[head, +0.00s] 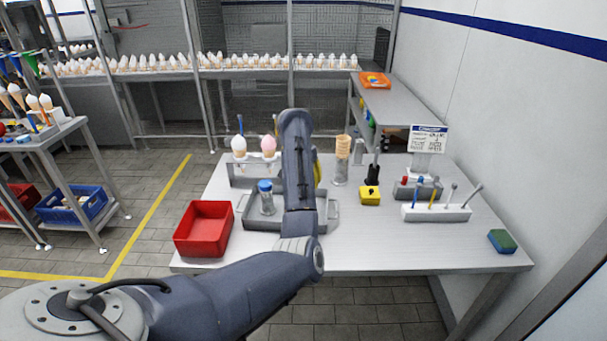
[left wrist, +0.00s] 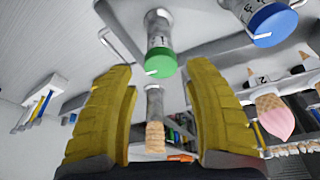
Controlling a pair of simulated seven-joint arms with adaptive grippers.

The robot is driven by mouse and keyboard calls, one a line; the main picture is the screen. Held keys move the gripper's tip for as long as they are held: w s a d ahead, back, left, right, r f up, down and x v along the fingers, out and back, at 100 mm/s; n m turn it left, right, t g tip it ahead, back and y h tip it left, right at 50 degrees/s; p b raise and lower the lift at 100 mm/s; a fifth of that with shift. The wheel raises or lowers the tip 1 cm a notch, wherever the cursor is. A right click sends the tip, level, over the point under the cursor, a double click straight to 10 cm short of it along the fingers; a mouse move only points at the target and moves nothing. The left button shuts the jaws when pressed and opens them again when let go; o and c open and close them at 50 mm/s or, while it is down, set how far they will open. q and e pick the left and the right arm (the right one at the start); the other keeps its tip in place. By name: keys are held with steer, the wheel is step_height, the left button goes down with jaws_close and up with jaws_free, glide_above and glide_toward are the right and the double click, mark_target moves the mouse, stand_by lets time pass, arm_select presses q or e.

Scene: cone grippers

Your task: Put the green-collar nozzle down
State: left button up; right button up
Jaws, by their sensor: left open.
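The green-collar nozzle (left wrist: 161,48) is a clear tube with a green collar. In the left wrist view, which appears upside down, it stands in the grey tray, centred ahead of the gap between my left fingers. My left gripper (left wrist: 160,82) is open, its yellow fingers spread with a clear gap and nothing gripped. In the head view my own arm hides the green-collar nozzle and most of the gripper. The grey tray (head: 256,224) also holds a blue-collar nozzle (head: 266,198), which also shows in the left wrist view (left wrist: 268,22). My right gripper is out of view.
A red bin (head: 203,230) stands left of the tray. A rack behind holds a white-topped cone (head: 239,146) and a pink-topped cone (head: 268,145). Stacked wafer cones (head: 342,148), a yellow block (head: 370,196) and a white tool holder (head: 436,213) stand to the right.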

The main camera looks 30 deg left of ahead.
arm_select(q)
steer(key=shift+v, duration=1.5)
